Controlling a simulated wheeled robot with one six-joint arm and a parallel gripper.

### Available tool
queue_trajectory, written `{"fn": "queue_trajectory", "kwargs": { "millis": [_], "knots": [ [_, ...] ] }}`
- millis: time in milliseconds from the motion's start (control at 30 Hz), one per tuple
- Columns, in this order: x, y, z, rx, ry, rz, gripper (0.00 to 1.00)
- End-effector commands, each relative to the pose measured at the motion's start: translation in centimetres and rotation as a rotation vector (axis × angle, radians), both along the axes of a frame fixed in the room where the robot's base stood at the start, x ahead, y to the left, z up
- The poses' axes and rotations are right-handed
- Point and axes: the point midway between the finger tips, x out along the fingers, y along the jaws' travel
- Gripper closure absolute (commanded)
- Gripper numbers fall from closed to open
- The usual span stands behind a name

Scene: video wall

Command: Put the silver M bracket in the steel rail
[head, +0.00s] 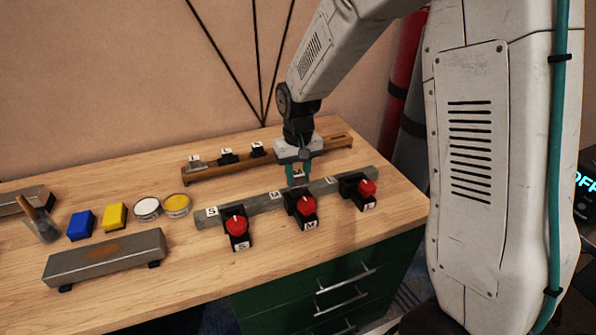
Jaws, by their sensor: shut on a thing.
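The steel rail (257,204) is a long grey bar lying across the front right of the bench, with white-labelled spots along it. My gripper (298,181) points down over the middle of this rail, with its teal fingers shut on a small piece with a pale label. I take this piece to be the silver M bracket (298,176); the fingers hide most of it and its letter is too small to read. It is close above or at the rail, behind the middle red-knobbed clamp; I cannot tell whether it touches the rail.
Black clamps with red knobs (237,226) stand along the rail's front. Behind, a wooden rail (205,173) holds several small labelled brackets (227,156). At left are a grey steel block (105,259), blue and yellow blocks (115,216) and round tins (177,205). Bare bench lies at front centre.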

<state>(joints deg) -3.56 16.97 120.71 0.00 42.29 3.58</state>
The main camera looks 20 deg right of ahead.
Motion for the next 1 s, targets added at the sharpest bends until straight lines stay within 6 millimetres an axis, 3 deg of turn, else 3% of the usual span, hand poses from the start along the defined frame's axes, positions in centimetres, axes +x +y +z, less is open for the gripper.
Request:
{"fn": "queue_trajectory", "kwargs": {
  "millis": [1000],
  "knots": [
    [0.0,0.0,-1.5,0.000,0.001,0.000,0.99]
  ]
}}
